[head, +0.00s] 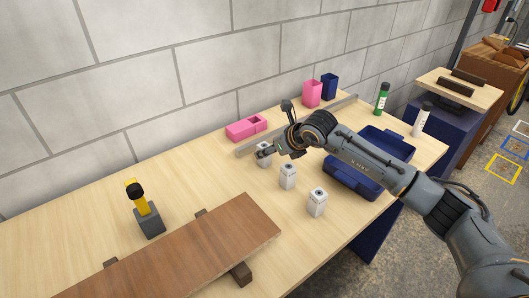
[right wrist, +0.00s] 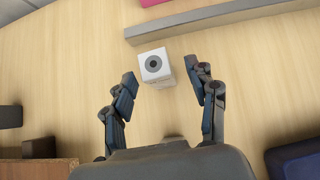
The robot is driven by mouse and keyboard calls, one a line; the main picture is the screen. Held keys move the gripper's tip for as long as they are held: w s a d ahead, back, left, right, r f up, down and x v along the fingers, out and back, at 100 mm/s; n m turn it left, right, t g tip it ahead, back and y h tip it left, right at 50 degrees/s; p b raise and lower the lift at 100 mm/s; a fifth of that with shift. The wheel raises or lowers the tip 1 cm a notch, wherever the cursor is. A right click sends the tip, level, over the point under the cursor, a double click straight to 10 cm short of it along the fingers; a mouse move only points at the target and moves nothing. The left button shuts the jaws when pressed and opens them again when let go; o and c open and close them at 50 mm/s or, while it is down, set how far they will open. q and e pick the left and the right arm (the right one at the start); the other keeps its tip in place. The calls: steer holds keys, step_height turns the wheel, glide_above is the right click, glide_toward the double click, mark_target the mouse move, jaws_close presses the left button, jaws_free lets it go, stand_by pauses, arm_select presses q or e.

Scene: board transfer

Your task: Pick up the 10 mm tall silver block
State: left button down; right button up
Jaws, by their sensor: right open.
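Three small silver-white blocks, each with a dark round mark on top, stand in a slanting row: a far one (head: 264,158), a middle one (head: 288,177) and a near one (head: 317,203). I cannot tell their heights in millimetres. My right gripper (head: 270,149) is at the far block and partly covers it. In the right wrist view, one silver block (right wrist: 155,66) stands just beyond and between the open fingertips (right wrist: 161,80), with nothing gripped. My left gripper is not in view.
A grey bar (right wrist: 215,18) lies behind the far block, with a pink box (head: 241,130) beyond it. A blue open case (head: 345,177) lies right of the blocks. A brown board (head: 185,250) rests on supports at the front left. Bare tabletop lies left of the blocks.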

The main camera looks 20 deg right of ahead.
steer(key=x, duration=0.3)
steer(key=shift+w+a, duration=0.15)
steer(key=shift+a, duration=0.05)
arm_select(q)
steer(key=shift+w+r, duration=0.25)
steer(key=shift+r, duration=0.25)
arm_select(e)
steer(key=shift+c, duration=0.2)
steer(key=shift+r, duration=0.1)
jaws_close()
